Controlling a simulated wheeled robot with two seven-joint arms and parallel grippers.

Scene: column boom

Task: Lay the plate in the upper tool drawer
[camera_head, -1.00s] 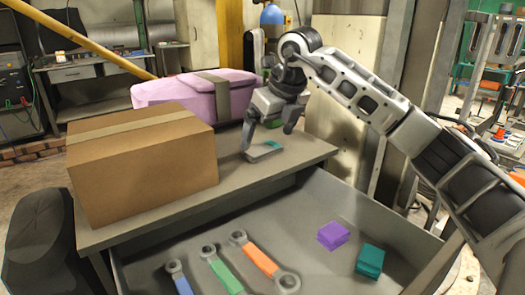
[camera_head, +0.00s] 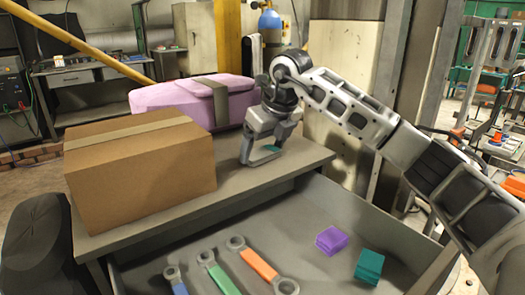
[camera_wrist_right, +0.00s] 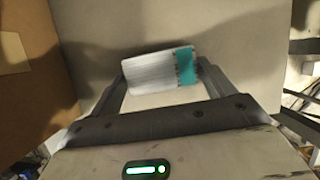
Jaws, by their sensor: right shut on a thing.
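The plate (camera_head: 270,149) is a small flat piece, pale grey with a teal end. It is at the tabletop (camera_head: 232,186) of the bench, to the right of the cardboard box, mostly hidden by the fingers in the head view. My right gripper (camera_head: 262,156) is shut on the plate, pointing down. The right wrist view shows the plate (camera_wrist_right: 155,72) between the two fingertips (camera_wrist_right: 162,74). I cannot tell whether it touches the tabletop. The upper tool drawer (camera_head: 330,212) stands open below the tabletop. My left gripper is not in view.
The drawer holds a blue wrench (camera_head: 175,281), a green wrench (camera_head: 217,272), an orange wrench (camera_head: 258,264), a purple stack (camera_head: 331,240) and a teal stack (camera_head: 369,266). A cardboard box (camera_head: 140,172) and a pink case (camera_head: 180,98) stand behind. Bare drawer floor shows around the stacks.

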